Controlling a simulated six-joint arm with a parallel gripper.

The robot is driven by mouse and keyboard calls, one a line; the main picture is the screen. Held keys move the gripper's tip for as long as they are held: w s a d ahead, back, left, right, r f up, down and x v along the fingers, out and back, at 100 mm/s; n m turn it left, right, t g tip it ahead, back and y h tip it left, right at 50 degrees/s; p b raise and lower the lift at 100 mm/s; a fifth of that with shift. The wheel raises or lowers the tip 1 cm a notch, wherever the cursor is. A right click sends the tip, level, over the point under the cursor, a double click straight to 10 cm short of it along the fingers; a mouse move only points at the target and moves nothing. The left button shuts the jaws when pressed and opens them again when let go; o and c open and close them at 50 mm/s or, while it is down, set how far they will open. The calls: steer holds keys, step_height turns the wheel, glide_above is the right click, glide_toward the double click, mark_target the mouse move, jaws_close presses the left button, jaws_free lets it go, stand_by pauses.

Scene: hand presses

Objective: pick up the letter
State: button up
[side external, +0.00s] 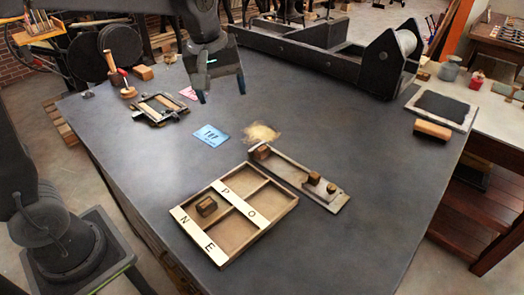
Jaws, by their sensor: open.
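My gripper (222,92) hangs over the back left of the dark table, open and empty, its two fingers pointing down. A small dark wooden block (207,206), seemingly a type letter, lies in the compartment beside the N label of a wooden tray (272,230). The tray's pale strips read P, O, N and E. Several similar blocks stand on a metal holder (296,176) behind and right of the tray: one at its back end (262,152), others near its front end (314,178). No letter face is readable. My gripper is well apart from all these blocks.
A blue card (208,135) and a tan pile (261,133) lie between my gripper and the tray. A small framed press (159,108) stands left, near a pink card (188,93). A large dark press (330,55) fills the back. The table's right side is mostly clear.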

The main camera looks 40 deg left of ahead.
mark_target(264, 148)
steer(key=w+d+f+n+g, duration=0.1)
steer(key=w+f+n+g, duration=0.1)
steer(key=w+f+n, duration=0.7)
steer(key=shift+m, duration=0.9)
steer(key=f, duration=0.4)
steer(key=w+f, duration=0.1)
steer(key=f, duration=0.7)
steer(key=shift+w+d, duration=0.15)
steer(key=shift+w, duration=0.25)
steer(key=c, duration=1)
